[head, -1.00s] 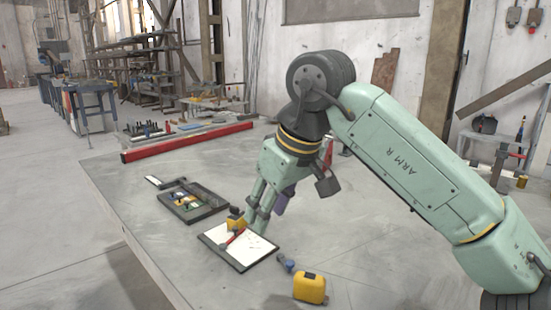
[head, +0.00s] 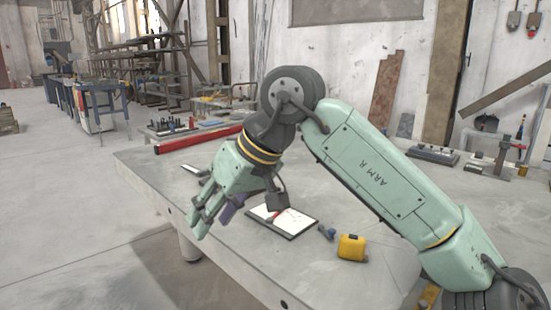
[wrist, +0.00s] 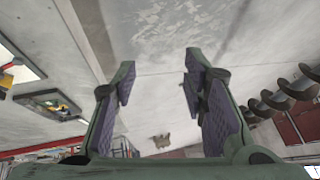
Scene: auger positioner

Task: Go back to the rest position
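My gripper (head: 205,212) is green with purple pads and shows left of centre in the head view, in front of the near-left edge of the table. In the wrist view my gripper (wrist: 158,78) has its fingers spread apart with nothing between them. Grey floor shows beyond the fingertips. The arm reaches in from the right and bends down at the elbow. The gripper looks clear of the table objects.
The grey table (head: 385,205) carries a clipboard (head: 301,222) with a red item, a small blue-ended tool (head: 326,232), a yellow tape measure (head: 351,247) and a red beam (head: 190,141). The wrist view shows a dark auger (wrist: 290,88) at right. Floor at left is open.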

